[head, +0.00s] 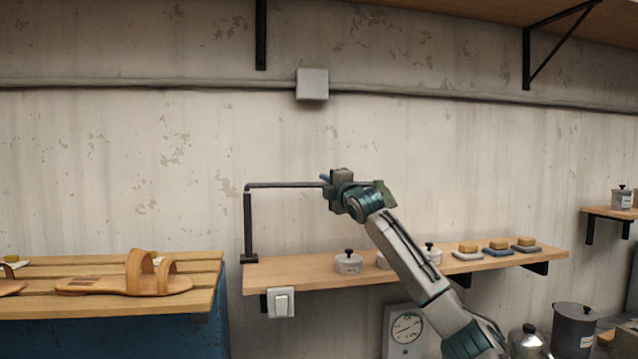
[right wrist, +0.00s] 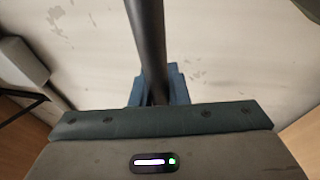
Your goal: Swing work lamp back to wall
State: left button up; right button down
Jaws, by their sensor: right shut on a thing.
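The work lamp's dark upright post (head: 248,228) stands at the left end of the wall shelf. Its thin dark arm (head: 285,185) runs level from the post's top to the right, up to my right gripper (head: 325,180). My right gripper is shut on this arm; in the right wrist view the dark bar (right wrist: 148,45) passes between its blue fingers (right wrist: 158,88). A small olive-green part (head: 384,190), possibly the lamp's head, shows just right of the gripper, mostly hidden behind it. My left gripper is not in view.
The wall shelf (head: 300,272) holds lidded pots (head: 348,262) and several sponge-topped blocks (head: 468,251) below my right arm. A grey wall box (head: 312,84) is above. A slatted bench (head: 110,306) with sandals (head: 135,277) is at left. The wall between is bare.

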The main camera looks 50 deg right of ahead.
dwell(0.4)
jog(key=c, duration=1.4)
grip_release()
jog(key=shift+d, duration=0.1)
jog(key=b+v, duration=1.1)
jog(key=b, duration=0.2)
